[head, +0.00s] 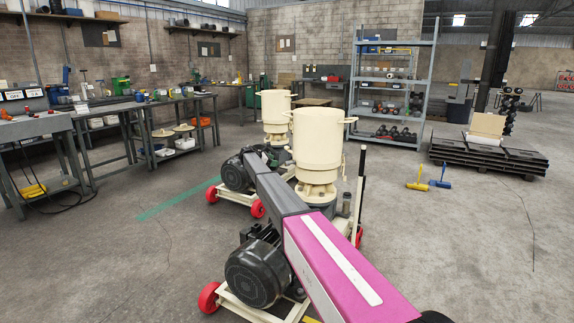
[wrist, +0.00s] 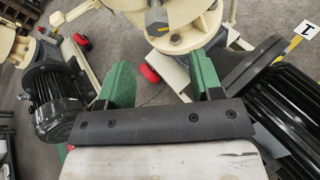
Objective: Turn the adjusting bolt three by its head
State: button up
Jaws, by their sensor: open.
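Two cream pellet mills stand on wheeled frames, the nearer (head: 317,140) partly behind my arm and the farther (head: 275,110) behind it. In the wrist view, a grey hexagonal bolt head (wrist: 157,18) shows at the top, above a round cream flange (wrist: 178,38). I cannot tell whether it is adjusting bolt three. My gripper (wrist: 163,76) has two green fingers set wide apart, with nothing between them. The bolt head lies beyond the fingertips, apart from them. My gripper is hidden behind my arm in the head view.
The nearer mill's black motor (head: 257,274) and red wheel (head: 209,297) are at the front, beside my arm. A white numbered label (wrist: 305,28) shows at upper right. Workbenches (head: 105,110) line the left; a shelf rack (head: 390,95) and black pallets (head: 487,155) stand behind. Floor at right is mostly clear.

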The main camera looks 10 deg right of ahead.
aim_at(286, 163)
jog(key=x, duration=1)
jog(key=shift+w+d, duration=0.3)
jog(key=shift+w, duration=0.05)
jog(key=c, duration=0.9)
